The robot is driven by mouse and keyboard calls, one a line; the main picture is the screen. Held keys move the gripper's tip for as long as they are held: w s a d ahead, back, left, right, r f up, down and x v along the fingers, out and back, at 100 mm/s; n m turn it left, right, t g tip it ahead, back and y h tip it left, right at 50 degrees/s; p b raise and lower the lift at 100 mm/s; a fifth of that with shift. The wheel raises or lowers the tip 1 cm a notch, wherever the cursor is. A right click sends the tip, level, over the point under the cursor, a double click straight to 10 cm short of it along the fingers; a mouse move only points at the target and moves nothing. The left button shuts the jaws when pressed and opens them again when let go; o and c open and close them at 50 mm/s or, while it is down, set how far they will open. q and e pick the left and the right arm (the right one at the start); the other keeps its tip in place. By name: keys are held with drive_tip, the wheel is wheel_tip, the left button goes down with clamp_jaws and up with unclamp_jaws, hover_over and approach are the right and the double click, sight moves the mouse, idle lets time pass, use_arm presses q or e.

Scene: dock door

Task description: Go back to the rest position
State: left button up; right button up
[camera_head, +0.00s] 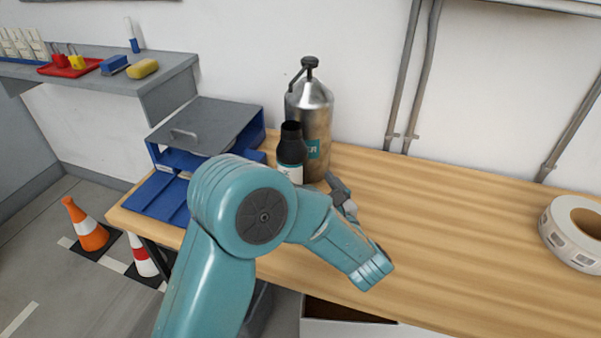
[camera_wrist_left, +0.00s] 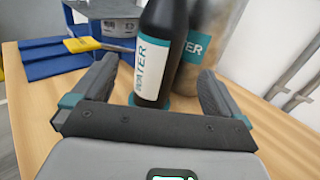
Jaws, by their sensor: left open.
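My left gripper (camera_head: 338,190) is open near the front of the workbench, partly hidden behind my own teal arm. In the left wrist view the left gripper (camera_wrist_left: 157,75) has its two fingers spread wide. A black bottle (camera_head: 291,150) with a white and teal label stands upright on the bench. In the wrist view the black bottle (camera_wrist_left: 155,60) reads "WATER" and appears between the fingers; I cannot tell if either finger touches it. A metal flask (camera_head: 312,105) with a pump top stands right behind it. My right gripper is not in view.
A blue organiser with a grey lid (camera_head: 205,125) stands left of the bottle. A white tape roll (camera_head: 575,232) lies at the right of the wooden bench (camera_head: 450,220), whose middle is clear. A wall shelf (camera_head: 150,80) holds small items. Traffic cones (camera_head: 85,228) stand on the floor.

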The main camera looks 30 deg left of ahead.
use_arm(q)
drive_tip(key=shift+v, duration=1)
